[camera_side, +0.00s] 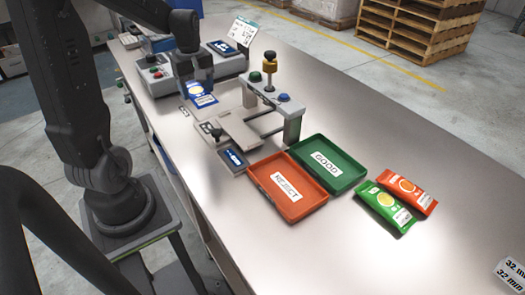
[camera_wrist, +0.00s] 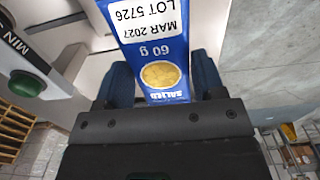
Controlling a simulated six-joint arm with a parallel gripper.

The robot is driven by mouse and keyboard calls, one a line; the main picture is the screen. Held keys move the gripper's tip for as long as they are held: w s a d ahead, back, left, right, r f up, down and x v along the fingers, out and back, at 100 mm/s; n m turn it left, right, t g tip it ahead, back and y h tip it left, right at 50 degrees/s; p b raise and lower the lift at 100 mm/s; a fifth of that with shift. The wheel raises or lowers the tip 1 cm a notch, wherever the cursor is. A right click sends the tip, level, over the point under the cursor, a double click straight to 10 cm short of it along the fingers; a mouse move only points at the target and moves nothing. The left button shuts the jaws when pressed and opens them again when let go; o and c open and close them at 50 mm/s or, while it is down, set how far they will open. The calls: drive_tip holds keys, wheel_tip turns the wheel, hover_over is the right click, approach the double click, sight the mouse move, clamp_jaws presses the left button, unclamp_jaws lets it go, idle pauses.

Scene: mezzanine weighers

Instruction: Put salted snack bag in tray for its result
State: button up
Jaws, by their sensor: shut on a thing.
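My gripper (camera_side: 199,82) is shut on the blue salted snack bag (camera_side: 203,99). In the wrist view the bag (camera_wrist: 160,50) sits between the two fingers (camera_wrist: 163,88), its print upside down: SALTED, 60 g, LOT 5726, MAR 2027. In the side view the bag is beside the weigher frame (camera_side: 270,112); I cannot tell whether it touches anything below. The orange REJECT tray (camera_side: 302,206) and the green GOOD tray (camera_side: 350,173) lie side by side, both empty, to the right of my gripper. The weigher display (camera_side: 222,47) is too small to read.
A green bag (camera_side: 384,207) and an orange-red bag (camera_side: 408,191) lie right of the trays. A control box with buttons (camera_side: 152,75) stands at left. The table's right part is mostly clear.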

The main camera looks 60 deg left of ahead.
drive_tip(key=w+d+f, duration=0.1)
drive_tip(key=w+d, duration=0.3)
drive_tip(key=d, duration=0.4)
hover_over(286, 187)
drive_tip(key=f, duration=0.8)
drive_tip(key=shift+a+f, duration=0.15)
drive_tip(key=shift+a, duration=0.1)
drive_tip(key=shift+d+f, duration=0.15)
drive_tip(key=shift+d, duration=0.05)
drive_tip(key=shift+f, duration=2)
drive_tip(key=shift+f, duration=0.15)
drive_tip(key=o, duration=1)
